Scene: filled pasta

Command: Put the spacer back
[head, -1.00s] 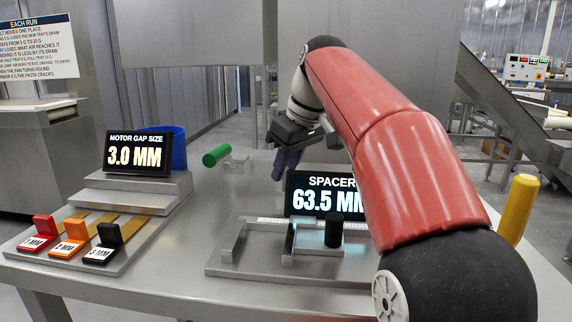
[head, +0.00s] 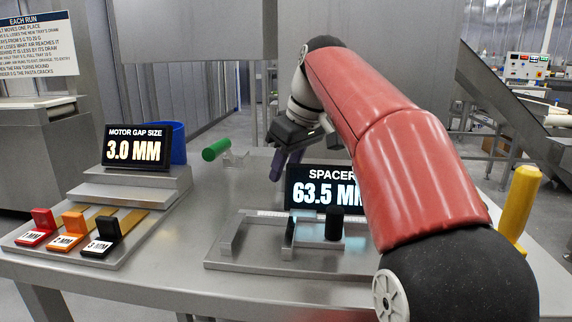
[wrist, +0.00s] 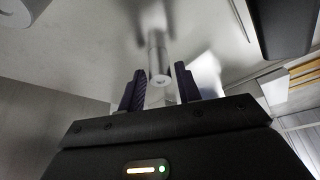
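My gripper is open and appears empty. In the head view my gripper (head: 287,162) points down behind the display reading SPACER 63.5 MM (head: 322,188), which partly hides the space below it. A dark upright cylinder (head: 333,224) stands in the metal fixture (head: 262,266) in front of that display.
A green cylinder (head: 216,150) lies on a small holder at the back. A yellow post (head: 518,205) stands at right. At left are the motor gap display (head: 137,150), a blue bin (head: 178,143) and red, orange and black tabs (head: 103,237). Bare table lies between.

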